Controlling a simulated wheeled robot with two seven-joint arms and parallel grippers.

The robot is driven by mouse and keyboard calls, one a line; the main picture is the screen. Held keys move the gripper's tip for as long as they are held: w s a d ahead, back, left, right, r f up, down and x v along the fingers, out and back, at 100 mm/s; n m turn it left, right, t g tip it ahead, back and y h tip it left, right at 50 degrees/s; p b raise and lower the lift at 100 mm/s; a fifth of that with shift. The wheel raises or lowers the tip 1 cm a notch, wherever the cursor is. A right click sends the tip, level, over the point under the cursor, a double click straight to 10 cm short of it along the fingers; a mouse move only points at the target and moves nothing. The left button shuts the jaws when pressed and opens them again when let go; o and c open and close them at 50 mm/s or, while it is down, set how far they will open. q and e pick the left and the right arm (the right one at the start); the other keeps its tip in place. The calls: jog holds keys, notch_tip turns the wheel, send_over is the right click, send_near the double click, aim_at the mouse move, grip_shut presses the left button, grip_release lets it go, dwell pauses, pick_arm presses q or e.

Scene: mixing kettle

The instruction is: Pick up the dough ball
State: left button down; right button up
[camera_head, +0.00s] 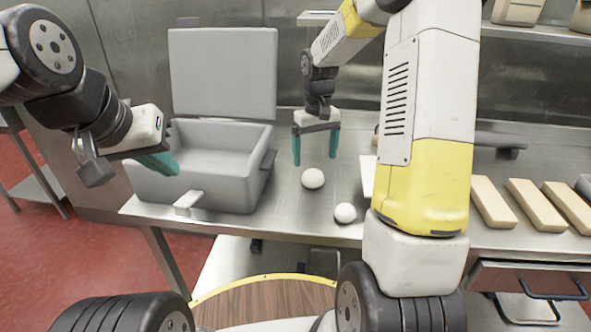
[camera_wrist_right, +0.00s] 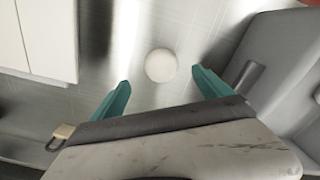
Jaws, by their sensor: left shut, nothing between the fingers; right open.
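Two white dough balls lie on the steel table in the head view: one dough ball (camera_head: 313,178) beside the grey kettle, the other (camera_head: 345,213) nearer the table's front edge. My right gripper (camera_head: 316,160) points down, open and empty, just behind and above the first ball. In the right wrist view one dough ball (camera_wrist_right: 160,65) shows beyond and between the open teal fingertips (camera_wrist_right: 160,78), apart from both. My left gripper (camera_head: 165,163) is shut and empty in front of the kettle's left part.
The open grey kettle (camera_head: 264,192) stands left of the balls, lid raised. Its wall is close to the right gripper's finger side in the right wrist view (camera_wrist_right: 262,45). A white board or sheet (camera_head: 367,178) lies right of the balls. Several tan blocks (camera_head: 493,203) lie farther right.

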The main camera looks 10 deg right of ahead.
aim_at(313, 171)
notch_tip(313, 171, down, 8)
jog(key=shift+w+a+r, duration=0.1)
jog(key=shift+a, duration=0.05)
jog(key=c, duration=1.6)
jog(key=shift+r, duration=0.1)
